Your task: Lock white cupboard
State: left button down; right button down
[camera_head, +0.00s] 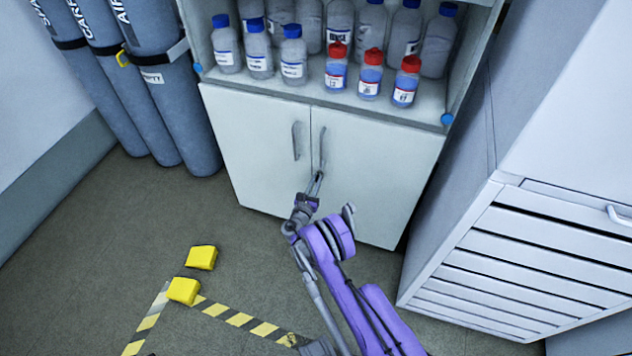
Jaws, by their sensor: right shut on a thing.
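The white cupboard (260,150) stands ahead with both lower doors closed, meeting at a middle seam. The left door has a grey vertical handle (296,141). The right door has a matching handle (322,148). My right gripper (316,181) reaches up from below and is shut at the lower end of the right door's handle. Its fingertips are small in the view and cover that end of the handle. No lock or key can be made out. My left gripper is not in view.
Open shelves above the doors hold several bottles with blue and red caps (370,75). Gas cylinders (165,110) stand at left. A grey-white drawer cabinet (510,250) stands at right. Yellow blocks (202,257) and striped tape (240,320) are on the floor, otherwise clear in front.

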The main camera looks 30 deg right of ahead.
jog(key=m+b, duration=0.4)
jog(key=m, duration=0.5)
jog(key=m+b, duration=0.3)
jog(key=m, duration=0.5)
jog(key=shift+s+d+f+m+b, duration=0.1)
jog(key=shift+d+f+m+b, duration=0.05)
jog(key=shift+m+b, duration=0.25)
dwell(0.4)
jog(key=c, duration=0.9)
grip_release()
